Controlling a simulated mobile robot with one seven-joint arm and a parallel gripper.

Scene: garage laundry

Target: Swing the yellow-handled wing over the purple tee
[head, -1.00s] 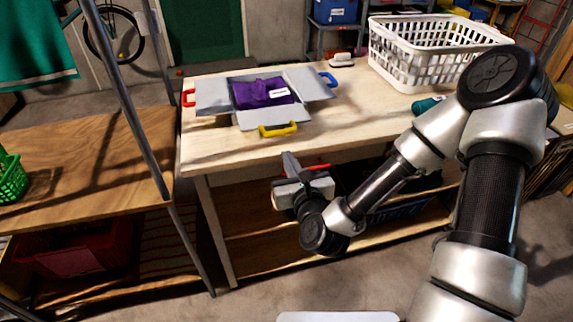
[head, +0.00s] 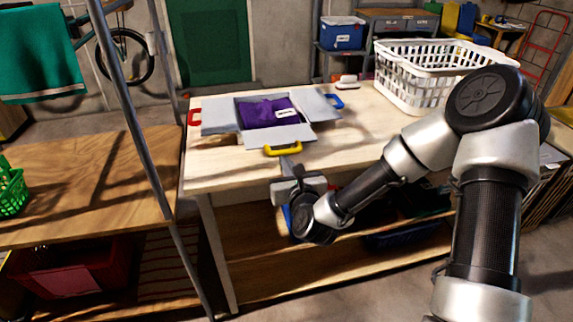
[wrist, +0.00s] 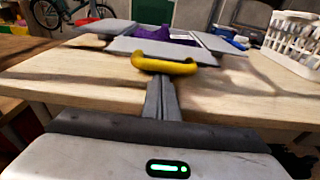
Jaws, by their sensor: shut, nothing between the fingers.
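A grey folding board lies on the wooden table, with the purple tee (head: 268,112) on its middle panel. The near wing (head: 280,135) lies flat toward the table's front edge and carries the yellow handle (head: 283,150). The left wing (head: 219,116) has a red handle (head: 194,117) and the right wing (head: 319,105) a blue one (head: 334,101). My gripper (head: 290,166) is shut and empty, just in front of the yellow handle near the table edge. In the wrist view its closed fingers (wrist: 161,100) point at the yellow handle (wrist: 165,65), with no clear contact.
A white laundry basket (head: 430,75) stands at the back right of the table (head: 350,140). A metal post (head: 130,110) and a lower wooden bench (head: 80,185) are at the left.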

